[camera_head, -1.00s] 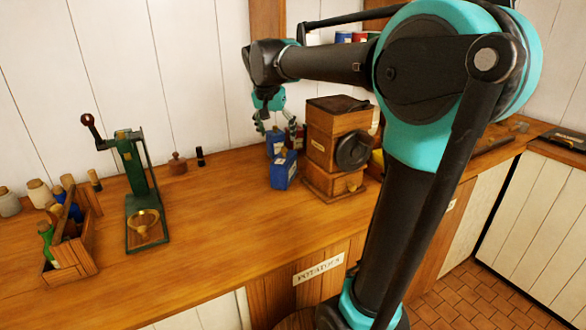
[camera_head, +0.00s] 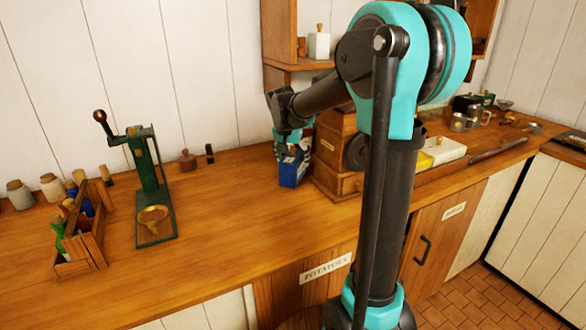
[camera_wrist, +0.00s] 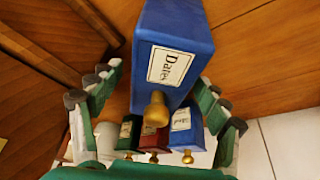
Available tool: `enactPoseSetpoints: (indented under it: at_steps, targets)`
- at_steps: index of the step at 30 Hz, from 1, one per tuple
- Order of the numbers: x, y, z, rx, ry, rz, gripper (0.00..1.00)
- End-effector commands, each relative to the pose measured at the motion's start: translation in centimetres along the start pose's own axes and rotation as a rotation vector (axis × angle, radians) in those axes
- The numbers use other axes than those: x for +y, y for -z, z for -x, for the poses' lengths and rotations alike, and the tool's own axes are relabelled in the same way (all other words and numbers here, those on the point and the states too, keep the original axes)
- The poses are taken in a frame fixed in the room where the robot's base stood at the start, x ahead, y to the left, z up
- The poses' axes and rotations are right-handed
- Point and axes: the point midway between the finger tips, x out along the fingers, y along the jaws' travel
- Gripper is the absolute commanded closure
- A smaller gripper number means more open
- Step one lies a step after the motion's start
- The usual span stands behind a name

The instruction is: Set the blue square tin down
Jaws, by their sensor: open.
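The blue square tin (camera_head: 292,173) stands upright on the wooden counter (camera_head: 230,215), just left of the coffee grinder. In the wrist view the tin (camera_wrist: 178,45) shows a "Dates" label and a brass knob pointing toward me. My gripper (camera_head: 291,148) is pointed down at the top of the tin. In the wrist view my open gripper (camera_wrist: 160,88) has its green fingers on either side of the tin, with gaps visible. Whether any finger touches it, I cannot tell.
The wooden grinder (camera_head: 337,135) stands close on the right, partly behind my arm. Small green (camera_wrist: 128,133), red (camera_wrist: 154,139) and blue (camera_wrist: 182,125) tins stand near the Dates tin. A green press (camera_head: 150,180) and a bottle caddy (camera_head: 82,245) are farther left, with bare counter between.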

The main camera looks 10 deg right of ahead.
Motion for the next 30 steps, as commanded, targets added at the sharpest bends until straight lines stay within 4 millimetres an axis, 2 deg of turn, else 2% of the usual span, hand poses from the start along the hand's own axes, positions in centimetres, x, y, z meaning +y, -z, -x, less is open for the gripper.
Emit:
enactPoseSetpoints:
  at_steps: [3, 10, 26, 30]
  targets:
    - [0.0, -0.02, -0.88, 0.0, 0.0, 0.0, 0.24]
    - [-0.01, -0.02, -1.0, 0.0, 0.0, 0.001, 0.24]
    - [-0.01, -0.03, -0.97, 0.0, 0.001, 0.0, 0.89]
    - [-0.01, -0.02, -0.95, 0.0, 0.001, 0.0, 0.89]
